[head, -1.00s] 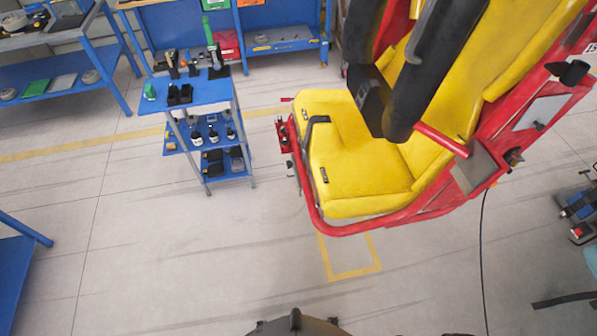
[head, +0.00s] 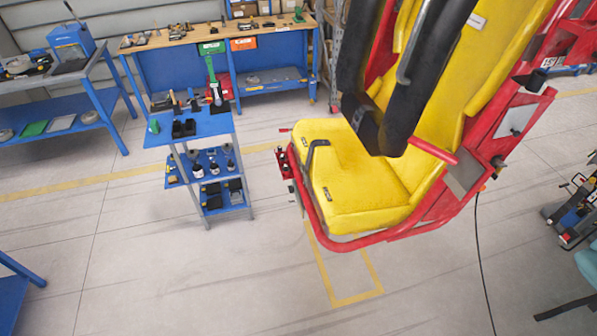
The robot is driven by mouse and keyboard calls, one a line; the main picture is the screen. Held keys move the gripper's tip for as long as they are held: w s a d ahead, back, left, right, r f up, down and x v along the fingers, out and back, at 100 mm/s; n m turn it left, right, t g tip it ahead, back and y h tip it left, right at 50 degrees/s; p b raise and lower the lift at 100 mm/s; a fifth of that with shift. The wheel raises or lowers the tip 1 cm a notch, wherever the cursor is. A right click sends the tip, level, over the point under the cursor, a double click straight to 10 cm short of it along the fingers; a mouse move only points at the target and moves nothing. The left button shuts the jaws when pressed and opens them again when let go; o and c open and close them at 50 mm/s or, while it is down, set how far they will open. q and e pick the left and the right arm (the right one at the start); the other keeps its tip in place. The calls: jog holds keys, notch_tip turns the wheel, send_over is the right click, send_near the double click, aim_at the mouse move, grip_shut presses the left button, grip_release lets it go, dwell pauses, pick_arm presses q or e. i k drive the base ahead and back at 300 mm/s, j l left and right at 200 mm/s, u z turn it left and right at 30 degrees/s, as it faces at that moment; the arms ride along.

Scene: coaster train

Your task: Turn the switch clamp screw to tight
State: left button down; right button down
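The yellow and red coaster seat (head: 365,190) stands right of centre, with black padded restraints (head: 425,70) over it. A small red bracket with dark fittings (head: 287,163) is on the seat's left side. On the right side of the red frame there is a grey plate (head: 463,181) and a small dark fitting (head: 497,163). The switch clamp screw is too small to make out in this view. Neither of my grippers is in view.
A blue tool cart (head: 205,125) with tools and bottles stands left of the seat. A workbench (head: 225,35) is behind it, and another blue bench (head: 85,100) is at the left. A black cable (head: 478,240) hangs at the right. The floor (head: 190,270) in front is clear.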

aim_at(500, 163)
jog(key=i, duration=0.6)
jog(key=z, duration=1.85)
